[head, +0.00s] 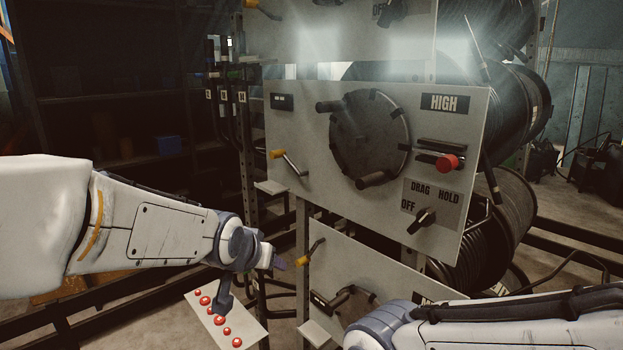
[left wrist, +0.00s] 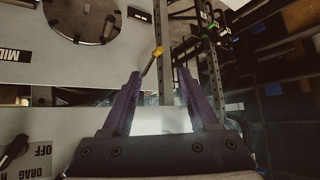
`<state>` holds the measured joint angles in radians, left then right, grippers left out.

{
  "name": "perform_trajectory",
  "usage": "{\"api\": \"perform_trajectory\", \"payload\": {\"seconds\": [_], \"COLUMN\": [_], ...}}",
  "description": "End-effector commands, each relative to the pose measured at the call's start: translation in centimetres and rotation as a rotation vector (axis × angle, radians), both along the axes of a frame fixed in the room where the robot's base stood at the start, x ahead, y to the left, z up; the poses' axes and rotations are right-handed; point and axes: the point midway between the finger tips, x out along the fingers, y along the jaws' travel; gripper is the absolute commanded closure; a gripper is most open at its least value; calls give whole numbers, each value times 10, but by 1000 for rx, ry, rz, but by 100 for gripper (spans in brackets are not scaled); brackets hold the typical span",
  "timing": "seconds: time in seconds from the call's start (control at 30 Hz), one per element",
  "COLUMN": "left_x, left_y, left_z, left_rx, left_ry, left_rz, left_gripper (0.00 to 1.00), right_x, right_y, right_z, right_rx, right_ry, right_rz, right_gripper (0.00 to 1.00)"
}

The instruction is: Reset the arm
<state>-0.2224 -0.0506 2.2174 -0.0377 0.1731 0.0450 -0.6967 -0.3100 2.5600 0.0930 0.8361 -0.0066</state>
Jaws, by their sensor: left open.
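My left gripper (head: 277,262) hovers just left of the lower panel (head: 335,270). In the left wrist view my left gripper (left wrist: 158,76) is open, with its two dark fingers apart and nothing held. A yellow-tipped lever (left wrist: 157,52) appears between and beyond the fingertips; I see no contact. In the head view a yellow-tipped lever (head: 303,260) on the lower panel is just right of the gripper. My right arm comes in at the lower right, and its fingers are not visible.
The HIGH panel (head: 310,125) carries a round disc (head: 370,135), another yellow-tipped lever (head: 278,155), a red knob (head: 447,162) and a drag switch (head: 421,220). A plate with red buttons (head: 205,300) lies below my left gripper. Hose reels (head: 515,110) stand behind the panels.

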Motion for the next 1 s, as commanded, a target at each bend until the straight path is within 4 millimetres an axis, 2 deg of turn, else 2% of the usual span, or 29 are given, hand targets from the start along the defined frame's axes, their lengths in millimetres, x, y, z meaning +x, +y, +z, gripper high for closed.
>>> {"api": "perform_trajectory", "payload": {"seconds": [0.03,0.2,0.4,0.67,0.7,1.0], "left_x": [-15,-58,-103,-159,-159,-186], "left_y": [18,51,75,96,86,33], "left_z": [-26,-81,-121,-156,-164,-186], "left_rx": [16,43,57,61,68,114], "left_ry": [75,256,409,581,578,615], "left_rz": [32,98,153,212,179,-4], "left_gripper": [40,40,40,40,40,40], "right_x": [0,0,0,0,0,0], "right_y": [0,0,0,0,0,0], "right_z": [0,0,0,0,-12,-53], "right_rx": [0,0,0,0,1,0], "right_ry": [0,0,0,0,-1,0], "right_rz": [0,0,0,0,0,-3], "right_gripper": [50,50,50,50,50,50]}}
